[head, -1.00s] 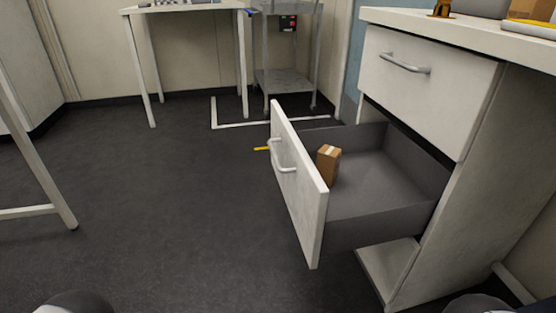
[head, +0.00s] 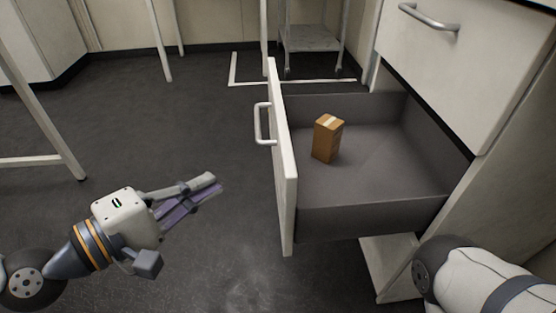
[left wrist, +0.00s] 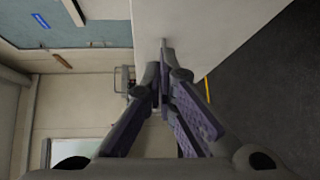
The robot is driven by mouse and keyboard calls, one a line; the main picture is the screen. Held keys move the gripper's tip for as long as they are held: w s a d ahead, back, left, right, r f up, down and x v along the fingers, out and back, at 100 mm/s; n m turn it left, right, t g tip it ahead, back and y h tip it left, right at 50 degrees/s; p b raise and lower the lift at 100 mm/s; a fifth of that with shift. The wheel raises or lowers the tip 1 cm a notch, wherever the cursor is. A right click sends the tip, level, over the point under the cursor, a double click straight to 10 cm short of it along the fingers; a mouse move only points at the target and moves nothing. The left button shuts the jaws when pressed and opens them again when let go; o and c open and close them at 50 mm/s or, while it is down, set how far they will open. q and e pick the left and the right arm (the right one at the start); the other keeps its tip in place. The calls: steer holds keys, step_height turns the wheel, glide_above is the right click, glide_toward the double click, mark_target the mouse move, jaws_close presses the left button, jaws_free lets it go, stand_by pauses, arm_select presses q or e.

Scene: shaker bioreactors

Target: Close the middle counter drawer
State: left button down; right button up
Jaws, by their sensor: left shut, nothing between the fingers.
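The middle counter drawer (head: 283,165) is pulled well out from the cabinet in the head view, with its white front facing left and a bar handle (head: 263,124) on it. A small brown box (head: 327,138) stands inside the drawer. My left gripper (head: 214,184) is shut and empty, to the left of the drawer front and apart from it, pointing toward it. In the left wrist view the shut fingers (left wrist: 164,85) show before a large white panel. My right gripper is not seen; only part of my right arm shows at the lower right.
The upper drawer (head: 450,50) is shut above the open one. A cart (head: 312,40) stands behind, inside white floor tape. A white table leg (head: 45,120) is at the left. The dark floor (head: 170,130) left of the drawer is clear.

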arm_select(q)
steer(key=w+a+r+t, duration=0.2)
steer(key=w+r, duration=0.1)
steer(key=w, duration=0.1)
steer(key=w+d, duration=0.6)
steer(key=d, duration=0.4)
steer(key=shift+w+d+r+b, duration=0.2)
steer(key=shift+d+b, duration=0.2)
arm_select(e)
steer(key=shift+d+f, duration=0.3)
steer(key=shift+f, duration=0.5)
arm_select(q)
steer(key=shift+d, duration=0.1)
